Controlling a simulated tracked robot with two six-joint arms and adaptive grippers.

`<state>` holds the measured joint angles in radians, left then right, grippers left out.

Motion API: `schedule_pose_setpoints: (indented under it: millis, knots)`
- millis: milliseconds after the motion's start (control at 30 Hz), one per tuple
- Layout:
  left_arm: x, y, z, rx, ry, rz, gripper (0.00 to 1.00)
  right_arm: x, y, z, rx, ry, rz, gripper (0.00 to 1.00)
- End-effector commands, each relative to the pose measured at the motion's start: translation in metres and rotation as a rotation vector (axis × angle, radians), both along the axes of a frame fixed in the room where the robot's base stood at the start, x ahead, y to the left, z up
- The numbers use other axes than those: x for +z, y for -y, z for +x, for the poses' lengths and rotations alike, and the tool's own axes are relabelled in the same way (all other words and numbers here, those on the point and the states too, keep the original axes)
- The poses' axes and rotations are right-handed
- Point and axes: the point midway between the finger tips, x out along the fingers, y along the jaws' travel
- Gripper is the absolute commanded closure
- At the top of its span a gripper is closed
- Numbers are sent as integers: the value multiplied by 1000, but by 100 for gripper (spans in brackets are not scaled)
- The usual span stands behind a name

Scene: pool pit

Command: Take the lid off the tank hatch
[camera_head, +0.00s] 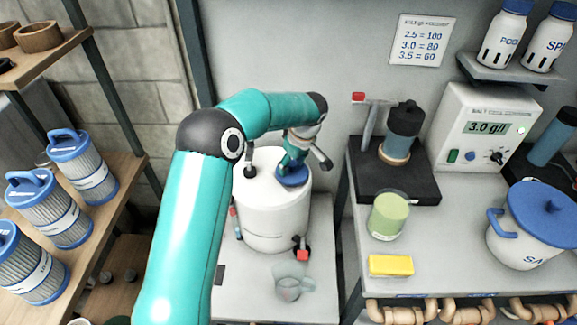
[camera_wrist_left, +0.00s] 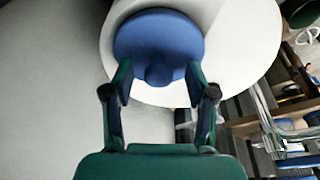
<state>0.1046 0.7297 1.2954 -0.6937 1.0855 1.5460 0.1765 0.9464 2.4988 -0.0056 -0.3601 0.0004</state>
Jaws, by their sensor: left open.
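The white cylindrical tank (camera_head: 272,218) stands on a grey bench below my left arm. Its round blue hatch lid (camera_head: 293,178) lies on top, towards the right side. The lid (camera_wrist_left: 160,35) also shows in the left wrist view, with a short blue knob (camera_wrist_left: 158,75) facing the camera. My left gripper (camera_head: 290,162) is over the lid, pointing down. In the left wrist view its fingers (camera_wrist_left: 158,68) are open, one on each side of the knob with visible gaps. The head view does not show the fingertips clearly. My right gripper is out of view.
A clear glass cup (camera_head: 292,288) stands in front of the tank. To the right, a higher bench holds a green-filled jar (camera_head: 389,215), a yellow block (camera_head: 391,265), a meter (camera_head: 487,128) and a blue-lidded white pot (camera_head: 528,240). Filter cartridges (camera_head: 85,168) line the left shelf.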

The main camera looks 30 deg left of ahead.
Motion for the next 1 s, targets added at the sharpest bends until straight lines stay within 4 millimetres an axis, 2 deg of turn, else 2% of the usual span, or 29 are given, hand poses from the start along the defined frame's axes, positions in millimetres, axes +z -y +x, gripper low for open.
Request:
schedule_pose_setpoints:
  millis: [267,367,633,1000]
  knots:
    - [-5,-1,0,0,1,0,43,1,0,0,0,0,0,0]
    - [-5,-1,0,0,1,0,56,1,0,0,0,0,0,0]
    - [-6,-1,0,-1,-1,-1,100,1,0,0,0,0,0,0]
    - [-5,-1,-1,0,-5,-1,100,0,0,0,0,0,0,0]
